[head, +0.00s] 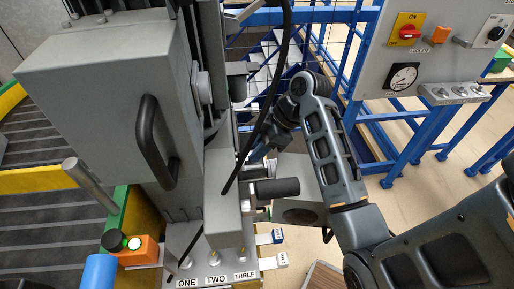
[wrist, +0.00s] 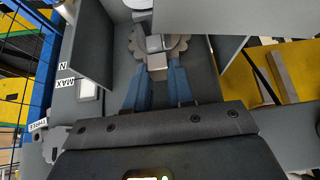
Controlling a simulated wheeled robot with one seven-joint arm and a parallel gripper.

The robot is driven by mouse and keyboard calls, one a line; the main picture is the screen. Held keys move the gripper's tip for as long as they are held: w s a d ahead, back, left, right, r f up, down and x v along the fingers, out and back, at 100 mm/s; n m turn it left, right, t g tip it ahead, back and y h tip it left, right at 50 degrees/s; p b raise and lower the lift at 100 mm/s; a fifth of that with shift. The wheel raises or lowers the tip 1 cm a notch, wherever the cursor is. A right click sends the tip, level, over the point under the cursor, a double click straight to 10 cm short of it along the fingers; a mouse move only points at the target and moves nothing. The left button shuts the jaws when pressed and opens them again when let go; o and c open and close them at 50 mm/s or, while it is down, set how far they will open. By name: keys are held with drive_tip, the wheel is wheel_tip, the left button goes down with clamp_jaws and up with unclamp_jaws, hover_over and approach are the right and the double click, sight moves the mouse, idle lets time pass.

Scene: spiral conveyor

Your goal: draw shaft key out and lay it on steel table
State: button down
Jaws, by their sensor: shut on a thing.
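My gripper (head: 256,153) reaches in behind the grey machine housing, from its right side in the head view. In the wrist view its two blue fingers (wrist: 155,72) are shut on a small grey block, which looks like the shaft key (wrist: 155,43). The block sits in front of a toothed grey wheel (wrist: 180,48) inside an open grey enclosure. I cannot tell whether the key is still seated in the wheel or shaft. In the head view the key is hidden. I cannot make out a steel table for certain in either view.
The enclosure's side panel (wrist: 92,50) stands close left of the fingers. A black cable (head: 270,110) hangs across my gripper in the head view. A grey housing with a black handle (head: 155,140), a dark cylinder (head: 277,188) and a control panel (head: 425,50) stand around the arm.

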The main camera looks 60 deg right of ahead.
drive_tip(key=shift+r+p, duration=0.9)
drive_tip(key=shift+r, duration=1.1)
